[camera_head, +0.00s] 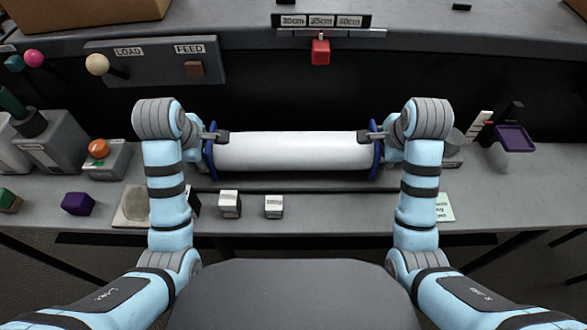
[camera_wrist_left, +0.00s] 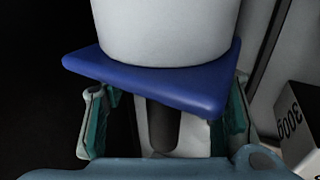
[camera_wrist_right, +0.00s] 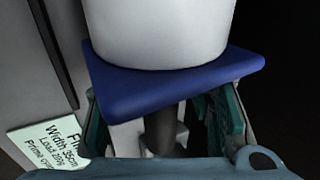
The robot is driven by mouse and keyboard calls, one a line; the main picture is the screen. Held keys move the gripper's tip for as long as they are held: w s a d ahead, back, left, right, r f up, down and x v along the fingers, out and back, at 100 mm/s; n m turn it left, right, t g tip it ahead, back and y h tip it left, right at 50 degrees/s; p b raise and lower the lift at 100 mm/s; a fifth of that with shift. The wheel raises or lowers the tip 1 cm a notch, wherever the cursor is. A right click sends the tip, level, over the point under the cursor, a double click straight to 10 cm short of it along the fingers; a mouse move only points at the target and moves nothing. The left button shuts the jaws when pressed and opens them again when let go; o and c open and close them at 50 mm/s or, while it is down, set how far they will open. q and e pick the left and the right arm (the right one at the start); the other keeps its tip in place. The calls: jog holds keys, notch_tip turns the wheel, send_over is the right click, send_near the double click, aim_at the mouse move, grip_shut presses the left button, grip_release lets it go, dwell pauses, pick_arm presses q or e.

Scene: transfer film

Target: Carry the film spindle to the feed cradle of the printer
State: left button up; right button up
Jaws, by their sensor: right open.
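The film spindle, a white roll (camera_head: 295,151) with a blue flange at each end, lies level across the middle of the head view, in front of the printer's dark recess. My left gripper (camera_head: 213,137) is at its left end. In the left wrist view the fingers (camera_wrist_left: 165,125) stand apart on both sides of the dark shaft below the blue flange (camera_wrist_left: 160,75). My right gripper (camera_head: 383,140) is at the right end. In the right wrist view its open fingers (camera_wrist_right: 160,128) likewise straddle the shaft under the flange (camera_wrist_right: 165,80). I cannot make out the feed cradle.
A panel with LOAD and FEED controls (camera_head: 150,62) is at upper left. A red slider (camera_head: 320,52) hangs under width labels. Two white weights (camera_head: 274,206) stand before the roll. A card (camera_wrist_right: 55,147) reads Width 35cm. An orange-button box (camera_head: 100,157) and purple cube (camera_head: 78,203) are left.

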pick_arm(q)
jog(key=shift+d+r, duration=0.25)
jog(key=shift+d, duration=0.1)
pick_arm(e)
jog(key=shift+a+r, duration=0.2)
jog(key=shift+a, duration=0.15)
pick_arm(q)
jog(key=shift+o, duration=1.2)
jog(key=shift+a, duration=0.3)
pick_arm(e)
jog(key=shift+d, duration=0.3)
pick_arm(q)
jog(key=o, duration=0.4)
jog(key=shift+s+a+r, duration=0.1)
jog(key=shift+s+a, duration=0.05)
jog(key=shift+a, duration=0.05)
pick_arm(e)
jog(key=shift+s+d+r, duration=0.15)
jog(key=shift+s, duration=0.05)
pick_arm(q)
jog(key=shift+a, duration=0.1)
pick_arm(e)
jog(key=o, duration=0.4)
jog(key=shift+d, duration=0.1)
